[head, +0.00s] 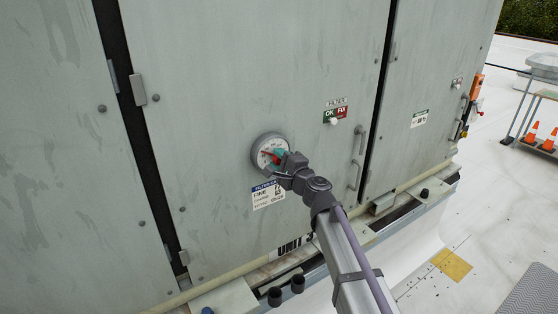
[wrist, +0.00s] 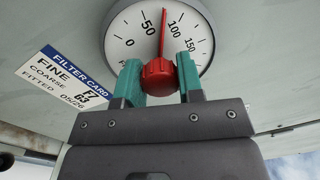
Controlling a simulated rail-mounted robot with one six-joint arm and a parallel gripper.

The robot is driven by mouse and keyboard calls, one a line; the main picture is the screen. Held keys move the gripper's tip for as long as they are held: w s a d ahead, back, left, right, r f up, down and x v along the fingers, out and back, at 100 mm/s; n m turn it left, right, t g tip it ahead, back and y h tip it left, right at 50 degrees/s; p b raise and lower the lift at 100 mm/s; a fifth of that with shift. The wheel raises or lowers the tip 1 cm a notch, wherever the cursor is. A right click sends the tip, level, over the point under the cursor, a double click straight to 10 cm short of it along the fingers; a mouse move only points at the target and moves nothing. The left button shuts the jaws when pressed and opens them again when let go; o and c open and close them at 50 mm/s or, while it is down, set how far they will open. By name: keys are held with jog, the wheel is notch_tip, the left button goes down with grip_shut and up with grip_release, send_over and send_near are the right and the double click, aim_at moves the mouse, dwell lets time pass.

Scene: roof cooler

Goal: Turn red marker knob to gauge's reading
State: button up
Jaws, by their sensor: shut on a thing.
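The round white gauge (head: 258,158) with a grey rim sits on the grey cabinet panel. In the wrist view its dial (wrist: 126,28) carries 0, 50, 100 and 150. The red marker knob (wrist: 159,76) is at the dial's lower middle. My gripper (wrist: 161,84) is shut on the knob, one teal finger on each side. A thin red pointer (wrist: 163,35) runs up from the knob and lies between 50 and 100. I cannot make out a separate needle. The fingers and knob hide the lower dial.
A filter card (wrist: 68,73) is on the panel just below left of the gauge. A FILTER OK/FIX plate (head: 335,113) and door handles (head: 358,158) are to the right.

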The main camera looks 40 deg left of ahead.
dwell(0.5)
jog(key=o, duration=0.9)
jog(key=v, duration=1)
jog(key=shift+s+d+b, duration=0.2)
jog(key=shift+d+b, duration=0.1)
jog(key=shift+d, duration=0.05)
